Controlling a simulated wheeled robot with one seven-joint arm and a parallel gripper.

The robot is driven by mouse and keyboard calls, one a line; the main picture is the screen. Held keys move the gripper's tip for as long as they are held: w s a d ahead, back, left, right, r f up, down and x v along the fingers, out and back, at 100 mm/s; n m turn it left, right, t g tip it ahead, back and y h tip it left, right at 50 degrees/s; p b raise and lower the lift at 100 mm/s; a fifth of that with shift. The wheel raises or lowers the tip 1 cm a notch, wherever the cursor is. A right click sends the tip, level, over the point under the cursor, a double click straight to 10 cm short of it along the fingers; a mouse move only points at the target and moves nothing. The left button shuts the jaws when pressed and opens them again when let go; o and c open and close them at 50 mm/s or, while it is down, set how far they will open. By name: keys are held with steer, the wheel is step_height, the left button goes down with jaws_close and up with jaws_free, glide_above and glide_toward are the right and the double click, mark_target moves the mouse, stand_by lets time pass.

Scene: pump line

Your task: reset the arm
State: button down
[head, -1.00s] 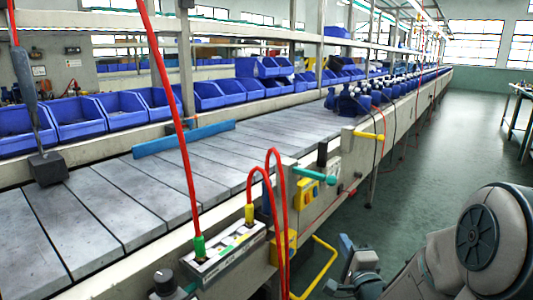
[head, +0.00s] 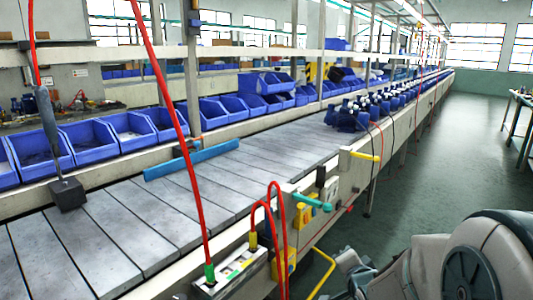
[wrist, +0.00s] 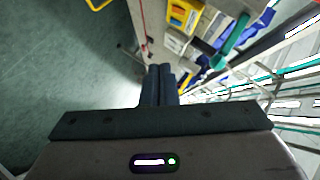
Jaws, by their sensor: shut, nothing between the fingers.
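My gripper (wrist: 158,84) shows in the wrist view with its two dark fingers side by side, shut and empty. The fingers point toward the side of the conveyor line, with the green floor to their left. In the head view my arm is folded low at the right corner, beside the line over the aisle floor. Part of my gripper end is cut off at the bottom edge there.
The grey slatted conveyor (head: 100,235) runs along the left, with blue bins (head: 130,130) behind it. A teal handle (head: 312,201), yellow lever (head: 364,155), red hoses (head: 279,235) and yellow bar (head: 322,275) stand near my arm. The aisle floor (head: 440,165) is clear.

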steer(key=s+a+r+n+g+p, duration=0.2)
steer(key=s+r+n+g+p, duration=0.3)
steer(key=s+r+p, duration=0.5)
steer(key=s+a+r+n+g+p, duration=0.2)
steer(key=s+r+n+g+p, duration=0.3)
steer(key=s+r+p, duration=0.6)
step_height(320, 180, up, 4)
steer(key=shift+s+a+r+n+g+p, duration=0.1)
steer(key=shift+s+a+n+g+p, duration=0.3)
steer(key=shift+n, duration=0.3)
steer(key=shift+s+d, duration=0.1)
steer(key=shift+d, duration=0.05)
